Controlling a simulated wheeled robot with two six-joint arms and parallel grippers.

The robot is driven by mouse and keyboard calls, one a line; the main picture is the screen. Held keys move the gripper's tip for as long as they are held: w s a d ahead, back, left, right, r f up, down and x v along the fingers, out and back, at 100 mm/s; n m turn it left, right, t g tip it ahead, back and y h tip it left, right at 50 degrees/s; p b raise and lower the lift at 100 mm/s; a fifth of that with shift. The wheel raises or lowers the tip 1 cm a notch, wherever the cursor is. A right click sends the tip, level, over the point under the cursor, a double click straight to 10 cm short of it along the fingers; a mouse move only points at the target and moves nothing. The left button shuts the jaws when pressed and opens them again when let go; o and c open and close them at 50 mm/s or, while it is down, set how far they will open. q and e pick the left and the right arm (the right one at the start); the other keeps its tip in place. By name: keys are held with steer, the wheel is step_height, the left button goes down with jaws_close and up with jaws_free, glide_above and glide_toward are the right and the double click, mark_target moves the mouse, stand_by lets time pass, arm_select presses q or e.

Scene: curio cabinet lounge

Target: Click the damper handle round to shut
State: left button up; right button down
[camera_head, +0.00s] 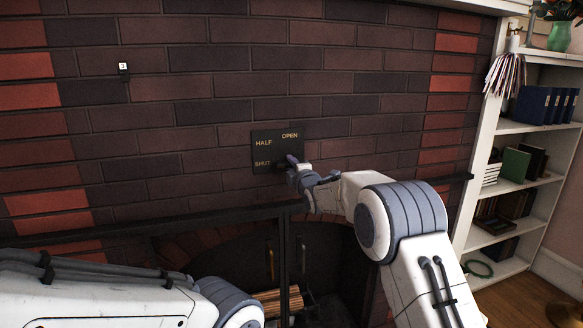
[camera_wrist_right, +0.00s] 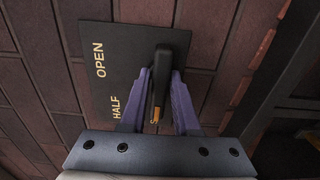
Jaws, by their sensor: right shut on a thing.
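A black damper plate (camera_head: 262,152) with gold words OPEN, HALF and SHUT is on the brick chimney wall. It also shows turned on its side in the right wrist view (camera_wrist_right: 98,95). The black damper handle (camera_wrist_right: 159,85) has an orange mark near its end and points toward the SHUT end, where only part of an S shows beside it. My right gripper (camera_wrist_right: 160,85) is shut on the handle, one purple finger on each side. In the head view the gripper (camera_head: 292,164) covers most of the handle. My left gripper is out of view.
Below the plate is a dark mantel bar (camera_head: 220,218) and a fireplace with door handles (camera_head: 271,262) and logs (camera_head: 268,297). A small tag (camera_head: 123,67) hangs on the bricks at left. A white bookshelf (camera_head: 515,128) stands at right.

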steer(key=c, duration=0.8)
jaws_free()
steer(key=shift+o, duration=0.2)
steer(key=b+v, duration=0.1)
steer(key=v, duration=0.9)
steer(key=shift+s, duration=0.25)
